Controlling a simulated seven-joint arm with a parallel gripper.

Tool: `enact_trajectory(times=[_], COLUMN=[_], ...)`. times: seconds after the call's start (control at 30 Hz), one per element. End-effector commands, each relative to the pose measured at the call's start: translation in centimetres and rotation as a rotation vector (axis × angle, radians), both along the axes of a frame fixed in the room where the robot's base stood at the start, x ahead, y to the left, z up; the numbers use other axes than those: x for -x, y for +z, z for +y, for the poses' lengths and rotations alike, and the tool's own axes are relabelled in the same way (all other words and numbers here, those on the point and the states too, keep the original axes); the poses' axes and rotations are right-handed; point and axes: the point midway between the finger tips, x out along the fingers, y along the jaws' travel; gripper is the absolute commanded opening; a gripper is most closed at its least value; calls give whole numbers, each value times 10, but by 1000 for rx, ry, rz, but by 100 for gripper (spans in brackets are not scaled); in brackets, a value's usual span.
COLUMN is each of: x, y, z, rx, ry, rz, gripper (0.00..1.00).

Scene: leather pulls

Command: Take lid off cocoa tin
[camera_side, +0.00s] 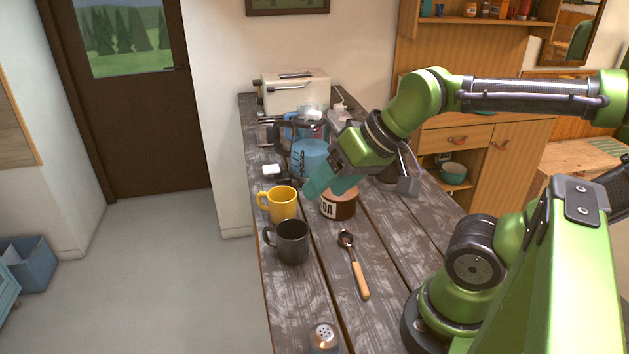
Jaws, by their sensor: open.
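The cocoa tin (340,208) is a brown round tin with pale lettering, standing upright on the dark wooden table. Its upper part and lid (351,193) are partly hidden behind my gripper. My gripper (313,190) has teal fingers and is open, at the upper left of the tin, over or beside the lid. I cannot tell whether the fingers touch the lid.
A yellow mug (283,205) and a dark grey mug (292,243) stand left of the tin. A spoon with a wooden handle (360,278) lies in front. A shaker (323,338) is at the near edge. A blue jug (309,157) and a toaster (294,92) stand behind.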

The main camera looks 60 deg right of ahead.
Motion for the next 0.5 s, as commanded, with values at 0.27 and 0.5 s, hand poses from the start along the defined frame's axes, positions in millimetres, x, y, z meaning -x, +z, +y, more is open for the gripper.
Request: enact_trajectory(times=[0.27, 0.5], x=[0, -31], y=[0, -10], z=[-1, -43], rx=[0, 4], ry=[-4, -141], rz=[0, 119], gripper=[63, 63])
